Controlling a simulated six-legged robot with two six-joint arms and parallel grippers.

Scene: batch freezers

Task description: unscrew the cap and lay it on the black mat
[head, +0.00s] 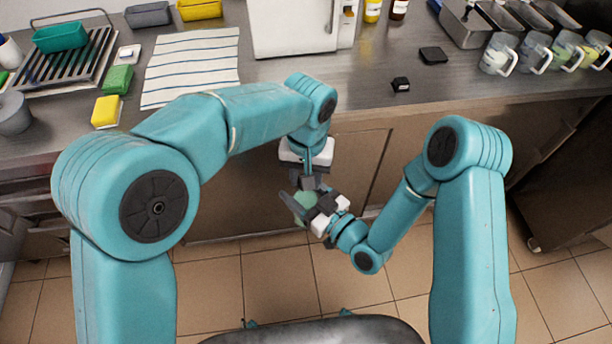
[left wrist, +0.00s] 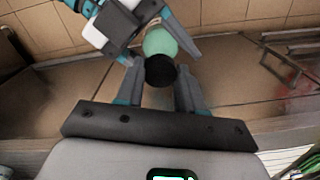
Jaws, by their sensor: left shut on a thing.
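In the left wrist view a black cap (left wrist: 160,71) sits between the fingers of my left gripper (left wrist: 159,94), which is shut on it. A pale green bottle (left wrist: 160,42) is directly beyond the cap and appears to touch it; I cannot tell whether the threads are engaged. My right gripper (left wrist: 158,48) is shut around the bottle. In the head view, my left gripper (head: 309,183) points down over the green bottle (head: 304,204), and my right gripper (head: 305,207) comes in from the right. Both are in front of the counter. The black mat (head: 433,54) lies bare on the counter.
A small black block (head: 400,84) is on the counter near the mat. Clear jugs (head: 499,54) stand to the right, below metal pans (head: 470,24). A white appliance (head: 290,27) and striped cloth (head: 192,66) are at the back.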

